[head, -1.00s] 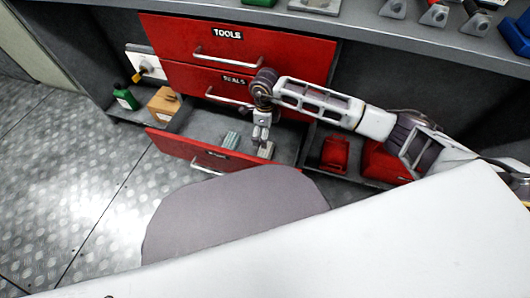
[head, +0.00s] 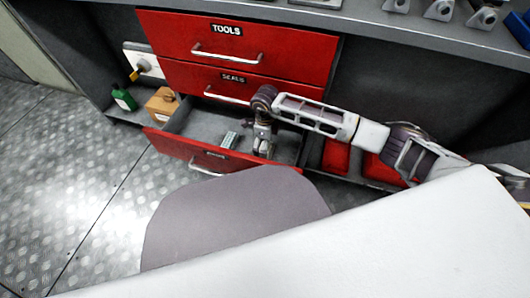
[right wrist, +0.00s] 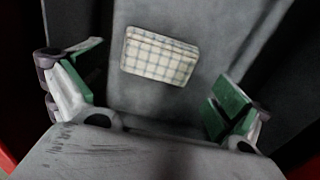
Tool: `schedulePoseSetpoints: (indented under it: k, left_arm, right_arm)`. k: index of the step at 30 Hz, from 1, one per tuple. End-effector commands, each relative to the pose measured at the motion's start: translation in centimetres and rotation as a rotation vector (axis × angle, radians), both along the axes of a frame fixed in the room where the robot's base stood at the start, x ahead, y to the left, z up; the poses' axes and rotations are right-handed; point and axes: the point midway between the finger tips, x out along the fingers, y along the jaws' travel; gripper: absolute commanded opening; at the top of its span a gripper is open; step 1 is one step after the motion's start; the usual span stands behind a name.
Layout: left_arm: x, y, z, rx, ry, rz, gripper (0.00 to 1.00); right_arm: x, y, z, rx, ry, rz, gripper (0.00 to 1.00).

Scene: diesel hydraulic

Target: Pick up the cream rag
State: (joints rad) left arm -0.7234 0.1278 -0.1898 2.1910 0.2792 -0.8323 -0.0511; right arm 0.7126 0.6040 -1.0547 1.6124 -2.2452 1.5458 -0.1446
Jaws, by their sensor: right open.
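The cream rag (right wrist: 160,55), a folded cloth with a grey check pattern, lies flat on the grey drawer floor in the right wrist view. It lies between and beyond the fingers, apart from them. My right gripper (right wrist: 158,103) is open and empty, with green pads on its fingers. My left gripper is not in view.
The closed seals drawer (head: 240,82) is just above. A cardboard-coloured box (head: 161,104) and a green bottle (head: 124,99) stand at left. Red containers (head: 336,157) stand at right.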

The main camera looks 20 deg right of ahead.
Motion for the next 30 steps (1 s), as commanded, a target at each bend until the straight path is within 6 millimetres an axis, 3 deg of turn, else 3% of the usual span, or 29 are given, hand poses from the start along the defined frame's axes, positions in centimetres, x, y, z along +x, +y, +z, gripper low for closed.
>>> schedulePoseSetpoints:
  k: [30]
  left_arm:
    - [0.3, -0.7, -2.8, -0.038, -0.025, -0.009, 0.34]
  right_arm:
    - [-0.2, 0.1, -5.2, -0.001, -0.001, 0.000, 1.00]
